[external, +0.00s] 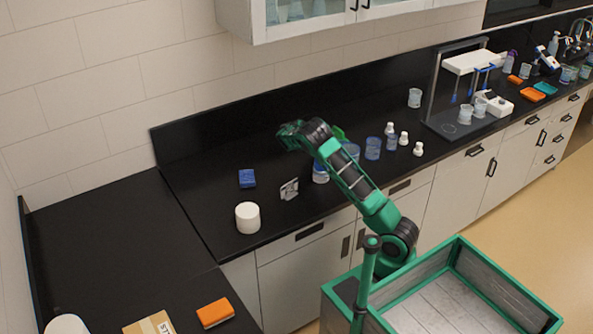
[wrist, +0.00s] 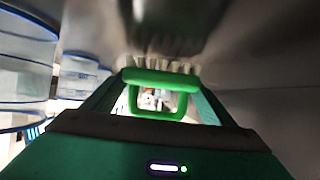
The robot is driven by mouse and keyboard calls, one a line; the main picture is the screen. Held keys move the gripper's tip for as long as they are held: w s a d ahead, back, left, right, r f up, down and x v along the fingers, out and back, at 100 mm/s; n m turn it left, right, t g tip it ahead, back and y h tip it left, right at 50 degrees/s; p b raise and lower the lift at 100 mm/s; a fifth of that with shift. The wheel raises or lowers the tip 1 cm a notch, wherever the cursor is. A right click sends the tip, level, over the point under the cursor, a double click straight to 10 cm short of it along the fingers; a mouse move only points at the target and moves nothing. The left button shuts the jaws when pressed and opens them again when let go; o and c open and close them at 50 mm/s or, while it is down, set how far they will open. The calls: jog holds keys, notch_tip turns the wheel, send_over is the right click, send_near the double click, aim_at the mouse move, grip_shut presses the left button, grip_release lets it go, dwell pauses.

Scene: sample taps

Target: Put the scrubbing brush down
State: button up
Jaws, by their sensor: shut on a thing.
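The scrubbing brush (wrist: 160,78) shows in the wrist view as a green loop handle with a row of pale bristles along its upper side in the picture. It sits between the fingers of my gripper (wrist: 162,100), which is shut on it. In the external view my gripper (external: 286,134) is over the back part of the black counter (external: 215,165), left of several clear beakers. The brush cannot be made out clearly there. I cannot tell whether the bristles touch the dark surface close to them.
Blue-rimmed beakers (wrist: 22,65) stand close at the left in the wrist view. On the counter are a blue box (external: 247,178), a small grey-white item (external: 289,189), a white cylinder (external: 247,217) and white bottles (external: 404,139).

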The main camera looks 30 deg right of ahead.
jog(key=shift+f, duration=0.55)
jog(key=o, duration=1.1)
jog(key=shift+c, duration=0.2)
jog(key=v, duration=1.2)
